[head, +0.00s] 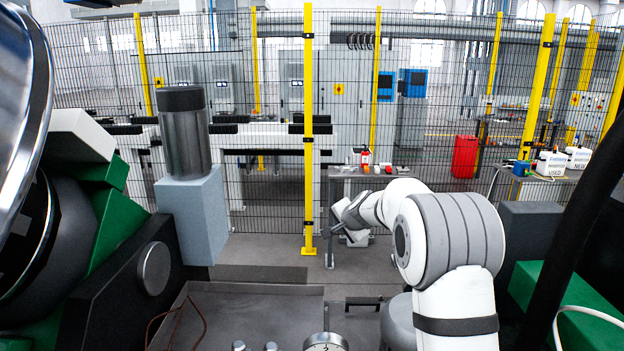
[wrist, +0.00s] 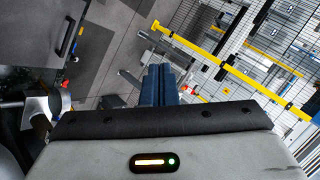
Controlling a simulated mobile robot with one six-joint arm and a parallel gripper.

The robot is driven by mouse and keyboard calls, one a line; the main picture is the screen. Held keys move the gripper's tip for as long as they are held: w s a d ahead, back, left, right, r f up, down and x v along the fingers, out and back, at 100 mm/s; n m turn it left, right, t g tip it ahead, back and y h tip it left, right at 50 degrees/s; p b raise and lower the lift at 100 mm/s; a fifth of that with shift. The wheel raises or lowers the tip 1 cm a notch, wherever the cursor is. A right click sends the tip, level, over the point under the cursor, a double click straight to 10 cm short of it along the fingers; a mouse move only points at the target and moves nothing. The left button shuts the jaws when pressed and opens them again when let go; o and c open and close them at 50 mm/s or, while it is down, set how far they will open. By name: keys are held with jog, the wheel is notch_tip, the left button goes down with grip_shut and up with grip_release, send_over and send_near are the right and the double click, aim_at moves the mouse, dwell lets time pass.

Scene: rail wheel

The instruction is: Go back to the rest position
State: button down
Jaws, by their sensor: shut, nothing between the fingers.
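My gripper (wrist: 158,86) shows in the wrist view as two dark blue fingers side by side, shut with nothing between them. In the head view my white and grey arm reaches forward from the lower right, and its far end is small and partly hidden behind the arm's own links. The fingers point out over the grey floor (wrist: 118,25) in the wrist view and touch nothing that I can see.
A wire fence with yellow posts (head: 308,130) stands ahead. A table (head: 345,172) with small items is near it. A red bin (head: 464,157) and a side table with boxes labelled USED (head: 551,164) and NEW (head: 578,158) are at right. A grey tray (head: 200,325) lies in front.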

jog(key=s+d+r+n+g+b, duration=0.1)
jog(key=s+n, duration=0.2)
jog(key=s, duration=0.8)
jog(key=s+r+n+g+b, duration=0.1)
jog(key=s+r+n+g, duration=0.1)
jog(key=s, duration=0.9)
jog(key=s+d+f+n+g+h+b, duration=0.1)
jog(key=s+d+f, duration=0.1)
jog(key=s, duration=0.7)
jog(key=s+d+f+n+g+h+b, duration=0.1)
jog(key=s+d+f+n, duration=0.1)
jog(key=s, duration=0.7)
jog(key=s+d+f+n+g+h, duration=0.1)
jog(key=s+f, duration=0.3)
jog(key=s, duration=0.5)
jog(key=shift+s+d+n+b, duration=0.25)
jog(key=shift+d+n+b, duration=0.15)
